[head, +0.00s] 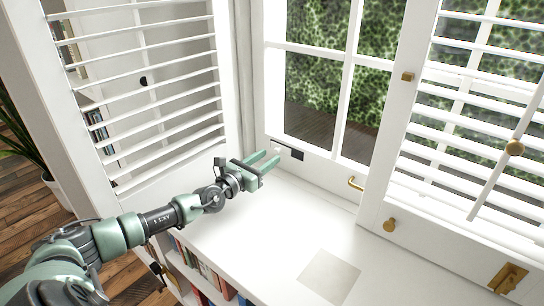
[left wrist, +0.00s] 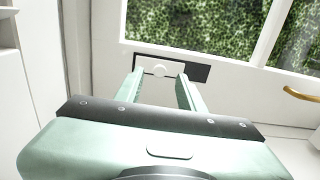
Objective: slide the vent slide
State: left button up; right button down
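The vent slide is a small white plate with a round knob (left wrist: 160,69), set low on the window frame; a dark opening (left wrist: 200,72) shows to its right. In the head view the white knob (head: 275,149) and the dark opening (head: 297,154) are just beyond my left gripper (head: 265,159). In the left wrist view the fingers of my left gripper (left wrist: 160,76) are apart, one on each side of the knob in the picture. Nothing is seen held between them. I cannot tell whether a finger touches the knob. My right gripper is not in view.
A louvred shutter (head: 150,100) stands open at the left and another (head: 470,110) at the right. A brass window handle (head: 356,184) is right of the vent. The white sill (head: 250,230) is mostly clear, with a pale square (head: 329,277) on it.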

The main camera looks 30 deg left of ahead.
aim_at(278, 150)
pick_arm(q)
jog(key=shift+w+d, duration=0.1)
jog(key=shift+w, duration=1.35)
jog(key=shift+c, duration=0.3)
grip_shut()
